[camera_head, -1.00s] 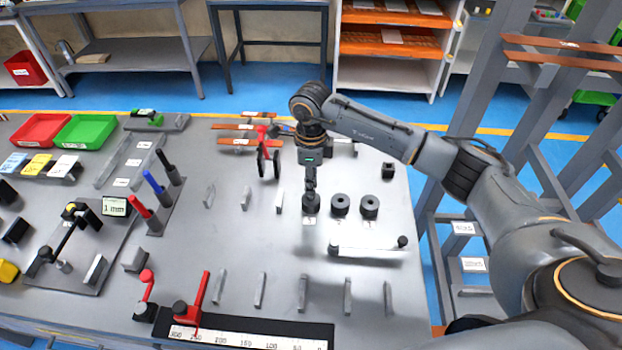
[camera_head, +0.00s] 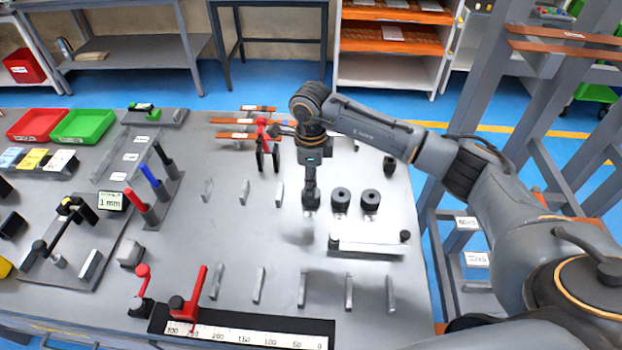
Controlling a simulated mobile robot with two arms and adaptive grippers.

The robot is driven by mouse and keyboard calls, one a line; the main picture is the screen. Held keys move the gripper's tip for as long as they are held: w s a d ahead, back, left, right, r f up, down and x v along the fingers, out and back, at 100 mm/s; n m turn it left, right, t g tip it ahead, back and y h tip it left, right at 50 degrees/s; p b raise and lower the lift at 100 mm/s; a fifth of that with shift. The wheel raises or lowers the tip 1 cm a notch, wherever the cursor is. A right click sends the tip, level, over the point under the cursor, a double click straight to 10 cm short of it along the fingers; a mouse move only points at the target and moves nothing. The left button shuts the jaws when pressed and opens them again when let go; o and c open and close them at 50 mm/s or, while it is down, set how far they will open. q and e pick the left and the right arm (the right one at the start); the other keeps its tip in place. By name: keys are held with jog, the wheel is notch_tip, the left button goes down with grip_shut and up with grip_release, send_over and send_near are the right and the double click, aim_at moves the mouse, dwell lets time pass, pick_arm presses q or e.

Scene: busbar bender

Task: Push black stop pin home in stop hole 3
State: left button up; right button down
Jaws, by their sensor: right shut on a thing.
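My right gripper (camera_head: 311,184) points down at the leftmost of three black cylinders in the middle of the bench. It is shut on that black cylinder (camera_head: 311,201); its fingers hide the top. Whether the cylinder rests on the bench is hard to tell. A black-handled pin (camera_head: 165,154) stands in a rack at the left, behind a blue-handled pin (camera_head: 151,176) and a red-handled pin (camera_head: 137,203). I cannot make out stop hole 3. My left gripper is not in view.
Two more black cylinders, one (camera_head: 340,199) and another (camera_head: 370,200), stand close to the right. A bar with black posts (camera_head: 366,246) lies in front of them. Several upright grey plates (camera_head: 302,289) and a ruler (camera_head: 248,336) line the front.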

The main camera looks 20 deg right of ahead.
jog(key=c, duration=1)
grip_release()
jog(key=shift+f, duration=0.1)
notch_tip(320, 180, up, 12)
